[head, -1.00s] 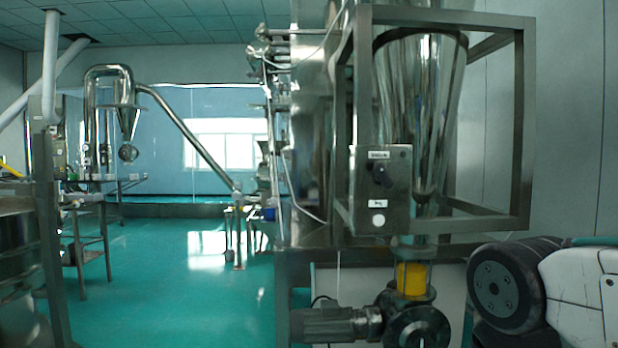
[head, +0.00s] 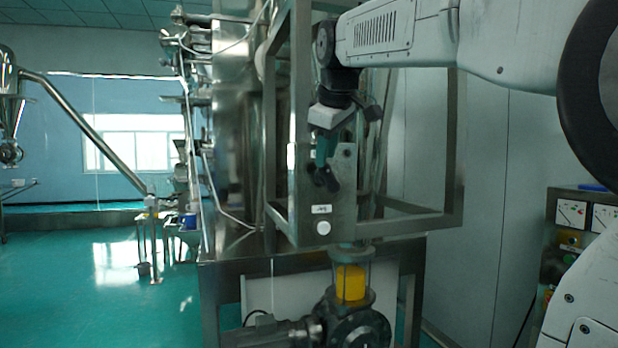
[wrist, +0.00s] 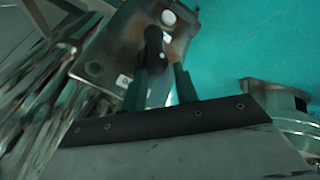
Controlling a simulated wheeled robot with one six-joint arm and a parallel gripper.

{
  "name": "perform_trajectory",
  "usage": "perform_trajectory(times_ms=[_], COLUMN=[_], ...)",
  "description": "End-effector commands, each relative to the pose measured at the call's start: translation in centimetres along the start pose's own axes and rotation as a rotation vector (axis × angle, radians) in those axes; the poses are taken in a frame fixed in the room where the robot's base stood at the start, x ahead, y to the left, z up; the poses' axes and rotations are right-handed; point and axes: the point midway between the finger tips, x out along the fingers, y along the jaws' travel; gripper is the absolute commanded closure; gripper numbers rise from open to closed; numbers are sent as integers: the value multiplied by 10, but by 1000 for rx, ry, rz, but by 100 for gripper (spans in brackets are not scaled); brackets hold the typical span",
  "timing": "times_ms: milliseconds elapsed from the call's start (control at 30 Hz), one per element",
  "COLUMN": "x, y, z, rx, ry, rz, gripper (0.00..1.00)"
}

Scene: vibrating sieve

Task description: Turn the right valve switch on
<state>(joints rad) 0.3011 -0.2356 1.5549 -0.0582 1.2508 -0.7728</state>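A steel control box (head: 343,213) hangs on the machine frame in the head view, with a white round button (head: 323,228) and a small label low on its face. Its black knob switch is mostly hidden behind my gripper (head: 325,178) there. In the wrist view, the black knob (wrist: 153,42) stands out from the box face (wrist: 108,62), with the white button (wrist: 168,17) beyond it. My gripper's fingers (wrist: 159,70) are apart, one on each side of the knob's near end. I cannot tell whether they touch it.
The steel frame (head: 300,130) surrounds the box and stands close to my arm. A yellow-filled valve section (head: 350,283) and a motor (head: 270,335) sit below. A panel with gauges (head: 572,213) is at the right.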

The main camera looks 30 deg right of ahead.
Motion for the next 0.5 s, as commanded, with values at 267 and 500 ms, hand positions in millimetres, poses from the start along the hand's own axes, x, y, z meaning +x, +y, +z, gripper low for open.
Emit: perform_trajectory(times_ms=[267, 500], x=[44, 70], y=[5, 5], z=[6, 6], rx=[12, 12], ry=[-8, -7], rz=[1, 1], gripper=[70, 70])
